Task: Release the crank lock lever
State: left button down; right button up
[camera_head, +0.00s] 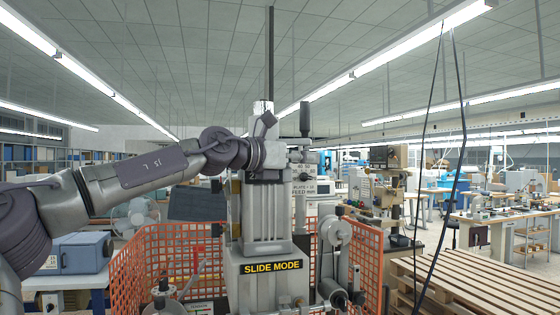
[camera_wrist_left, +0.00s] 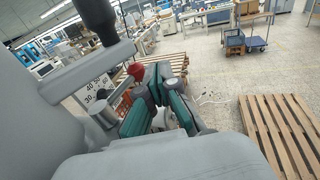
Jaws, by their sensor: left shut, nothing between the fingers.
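The grey press column (camera_head: 268,212) stands in front of me, with a "SLIDE MODE" label below. A crank with a black upright handle (camera_head: 304,118) is at its upper right; the handle also shows at top left in the left wrist view (camera_wrist_left: 97,20). A red knob (camera_wrist_left: 135,71), possibly that of the lock lever, shows beside my left fingertips; I cannot tell whether they touch. My left gripper (camera_wrist_left: 155,84) is shut with nothing between its green-padded fingers. In the head view my left wrist reaches the column top and the fingers are hidden. My right gripper is out of view.
Orange mesh fencing (camera_head: 370,255) surrounds the press. A handwheel (camera_head: 338,231) sits on its right side. Wooden pallets (camera_head: 490,280) lie at right, and a blue-grey box (camera_head: 80,252) stands at left. Black cables (camera_head: 427,140) hang at right.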

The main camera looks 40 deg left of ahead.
pick_arm(q)
jog(key=shift+w+n+y+b, duration=0.35)
jog(key=shift+w+n+y, duration=0.25)
jog(key=shift+w+y, duration=0.25)
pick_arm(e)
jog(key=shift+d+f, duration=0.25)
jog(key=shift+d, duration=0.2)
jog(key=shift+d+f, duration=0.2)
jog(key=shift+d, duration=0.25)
pick_arm(q)
jog(key=shift+s+d+r, duration=0.1)
jog(key=shift+d, duration=0.1)
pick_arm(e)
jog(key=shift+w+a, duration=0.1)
